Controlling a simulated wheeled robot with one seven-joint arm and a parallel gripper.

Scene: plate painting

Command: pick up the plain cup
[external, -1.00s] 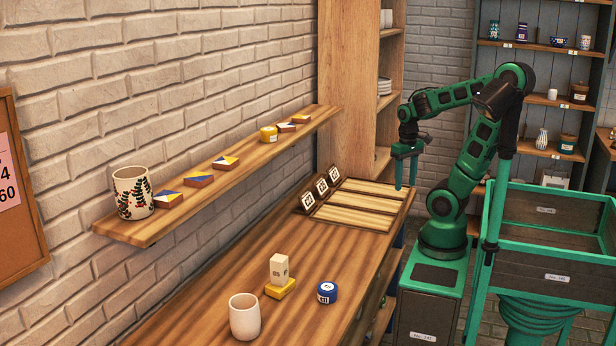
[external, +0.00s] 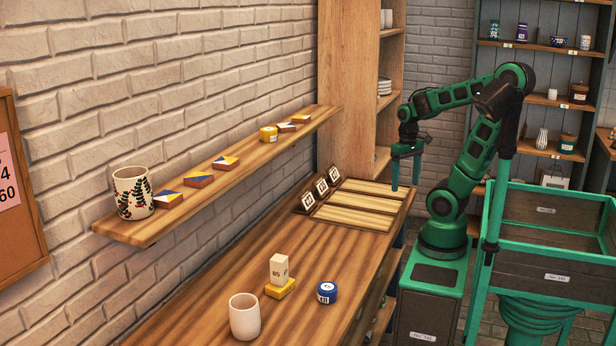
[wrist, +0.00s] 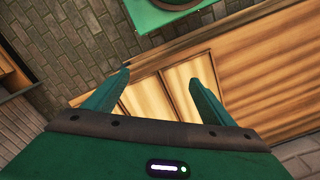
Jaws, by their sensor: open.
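The plain cup (external: 244,316) is off-white and stands upright near the front end of the wooden worktop (external: 225,290) in the external view. My gripper (external: 406,183) hangs at the far right end of the worktop, above the slatted wooden panels, well away from the cup. In the wrist view my gripper (wrist: 160,85) shows two green fingers spread apart with nothing between them. The cup is not in the wrist view.
Right of the cup are a blue pot (external: 327,292) and a pale block (external: 279,270) on a yellow piece (external: 280,289). A wall shelf (external: 165,218) above holds a patterned cup (external: 133,193) and small tiles. The middle of the worktop is clear.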

